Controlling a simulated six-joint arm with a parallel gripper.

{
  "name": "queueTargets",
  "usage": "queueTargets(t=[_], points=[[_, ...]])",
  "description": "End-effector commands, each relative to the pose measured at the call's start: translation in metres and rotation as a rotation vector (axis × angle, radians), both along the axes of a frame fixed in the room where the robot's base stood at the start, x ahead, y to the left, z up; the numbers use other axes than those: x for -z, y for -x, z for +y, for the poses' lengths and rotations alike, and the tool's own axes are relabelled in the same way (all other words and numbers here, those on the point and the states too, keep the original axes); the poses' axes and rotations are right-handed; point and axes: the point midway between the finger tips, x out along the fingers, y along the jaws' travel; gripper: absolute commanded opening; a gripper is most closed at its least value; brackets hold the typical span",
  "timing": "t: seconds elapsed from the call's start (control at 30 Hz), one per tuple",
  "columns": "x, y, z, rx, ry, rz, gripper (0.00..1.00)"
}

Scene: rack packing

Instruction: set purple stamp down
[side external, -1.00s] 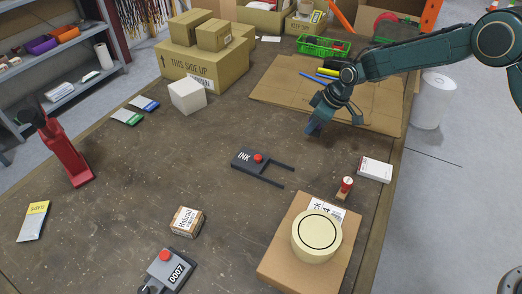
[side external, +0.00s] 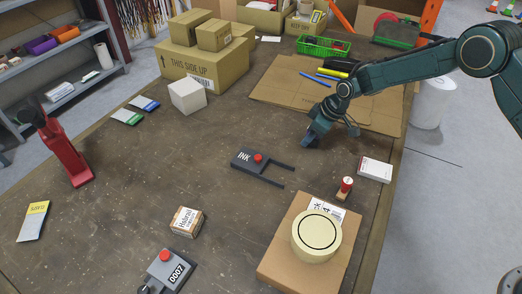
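My gripper (side external: 330,132) hangs low over the table, just in front of the flat cardboard sheet and behind the ink pad. A small dark blue-purple shape (side external: 308,141) shows at its lower left end. It may be the purple stamp, but it is too small and dark to be sure. A thin dark finger-like part spreads to the right of it. I cannot tell whether the fingers are shut on the shape, or whether it touches the table. No other purple stamp shows on the table.
A red-handled stamp (side external: 346,185) stands to the right beside a white box (side external: 375,170). The cardboard sheet (side external: 285,92) lies behind. Bare table (side external: 215,130) is free to the left.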

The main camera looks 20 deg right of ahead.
Motion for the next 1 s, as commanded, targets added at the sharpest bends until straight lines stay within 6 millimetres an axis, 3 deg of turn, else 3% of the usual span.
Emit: queueTargets(t=[0.47, 1.0], points=[[-0.009, 0.001, -0.002, 0.0, 0.0, 0.0, 0.45], [-0.072, 0.019, -0.02, 0.001, -0.001, -0.002, 0.45]])
